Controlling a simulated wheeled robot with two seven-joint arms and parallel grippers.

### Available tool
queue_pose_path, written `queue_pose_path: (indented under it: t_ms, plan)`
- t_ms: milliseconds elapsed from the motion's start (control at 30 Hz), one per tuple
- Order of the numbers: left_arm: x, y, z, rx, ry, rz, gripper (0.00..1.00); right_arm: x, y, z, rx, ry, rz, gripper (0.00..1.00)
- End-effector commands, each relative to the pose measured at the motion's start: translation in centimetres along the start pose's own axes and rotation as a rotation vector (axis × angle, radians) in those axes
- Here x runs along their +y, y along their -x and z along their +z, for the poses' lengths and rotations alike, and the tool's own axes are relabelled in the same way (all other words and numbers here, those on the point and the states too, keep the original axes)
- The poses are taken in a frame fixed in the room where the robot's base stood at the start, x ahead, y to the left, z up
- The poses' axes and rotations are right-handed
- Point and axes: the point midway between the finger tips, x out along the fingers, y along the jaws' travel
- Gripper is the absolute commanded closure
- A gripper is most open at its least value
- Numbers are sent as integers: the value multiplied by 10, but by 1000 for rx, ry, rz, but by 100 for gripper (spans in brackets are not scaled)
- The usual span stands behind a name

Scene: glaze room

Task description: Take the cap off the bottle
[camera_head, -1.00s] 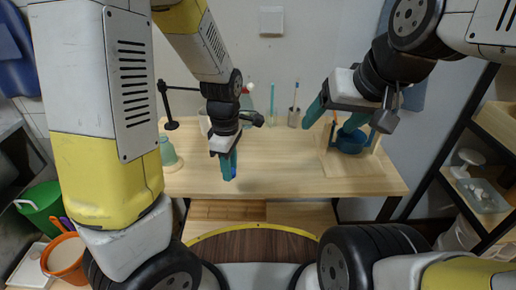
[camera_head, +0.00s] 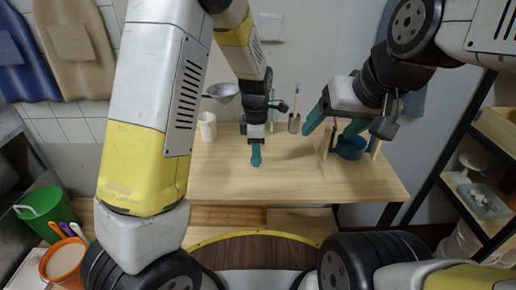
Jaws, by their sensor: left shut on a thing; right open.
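My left gripper (camera_head: 256,158) is shut, its teal fingers pointing down over the middle of the table (camera_head: 225,180). What it holds is hidden by the fingers now; a small blue thing showed at their tips a second ago. I cannot tell if that is the cap. The bottle is not clearly in view; a squat green vessel seen earlier at the table's left is now out of sight, probably behind my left arm. My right gripper (camera_head: 328,122) is open, in front of and above the table's right side, near a blue bowl (camera_head: 351,148).
A white cup (camera_head: 207,127) stands at the back left, below a metal pan (camera_head: 222,92). A holder with brushes (camera_head: 294,123) stands at the back. The blue bowl sits by a wooden frame (camera_head: 376,145). Shelves (camera_head: 490,150) flank the right. The table front is clear.

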Motion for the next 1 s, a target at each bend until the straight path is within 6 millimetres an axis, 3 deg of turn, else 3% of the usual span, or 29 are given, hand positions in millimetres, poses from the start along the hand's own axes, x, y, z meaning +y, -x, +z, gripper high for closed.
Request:
queue_pose_path:
  t_ms: [200,433,767,800,900,1000]
  plan:
    - [14,-3,7,1,0,-2,100,0,0,0,0,0,0,28]
    - [12,-36,6,0,0,-2,100,0,0,0,0,0,0,28]
    - [12,-39,6,1,0,-1,100,0,0,0,0,0,0,28]
    - [12,-40,6,1,-1,-1,69,0,0,0,0,0,0,28]
    - [12,-39,6,0,-1,-1,49,0,0,0,0,0,0,28]
    - [12,-39,6,0,0,-1,49,0,0,0,0,0,0,28]
